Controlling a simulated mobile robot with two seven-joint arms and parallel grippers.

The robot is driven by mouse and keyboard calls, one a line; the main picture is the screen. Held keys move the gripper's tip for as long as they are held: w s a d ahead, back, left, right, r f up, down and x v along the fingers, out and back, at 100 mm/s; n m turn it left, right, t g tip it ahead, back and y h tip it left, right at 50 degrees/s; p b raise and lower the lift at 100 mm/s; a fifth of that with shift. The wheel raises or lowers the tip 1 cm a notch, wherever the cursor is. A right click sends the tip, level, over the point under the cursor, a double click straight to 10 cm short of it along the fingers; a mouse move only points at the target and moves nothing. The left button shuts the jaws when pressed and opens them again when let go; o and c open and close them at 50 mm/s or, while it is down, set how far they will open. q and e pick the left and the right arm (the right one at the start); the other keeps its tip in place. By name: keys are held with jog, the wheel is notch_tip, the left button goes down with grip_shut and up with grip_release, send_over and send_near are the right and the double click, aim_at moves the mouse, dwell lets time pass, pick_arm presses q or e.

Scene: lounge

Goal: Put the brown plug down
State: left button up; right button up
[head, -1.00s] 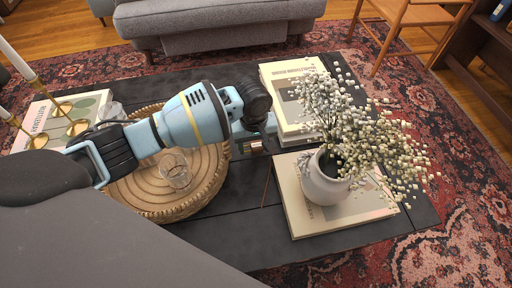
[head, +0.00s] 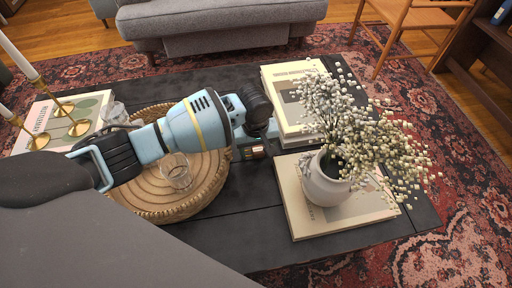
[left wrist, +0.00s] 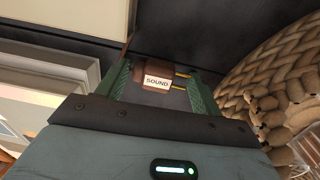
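The brown plug (left wrist: 157,80) has a white label reading "SOUND" and two gold prongs pointing right in the left wrist view. It lies between the fingers of my left gripper (left wrist: 160,82), spanning nearly the whole gap, so the fingers appear shut on it. A thin reddish-brown cord shows past the left fingertip. In the head view my left gripper (head: 252,148) is low over the dark table (head: 240,235), between the round woven tray and the books. The plug (head: 257,152) shows there only as a small brown patch. Whether it touches the table is unclear. My right gripper is out of view.
The woven tray (head: 150,205) with a glass (head: 176,172) is left of the gripper. A book stack (head: 287,95) and a book (head: 300,222) under a white flower vase (head: 322,185) are right. Candle holders (head: 65,112) stand far left. Bare table lies in front.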

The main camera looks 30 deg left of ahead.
aim_at(255, 151)
pick_arm(q)
jog(key=o, duration=0.3)
jog(key=shift+s+f, duration=0.25)
jog(key=shift+f, duration=0.45)
jog(key=shift+a, duration=0.25)
jog(key=shift+r, duration=0.2)
jog(key=shift+r+p, duration=2.4)
jog(key=shift+r, duration=4.2)
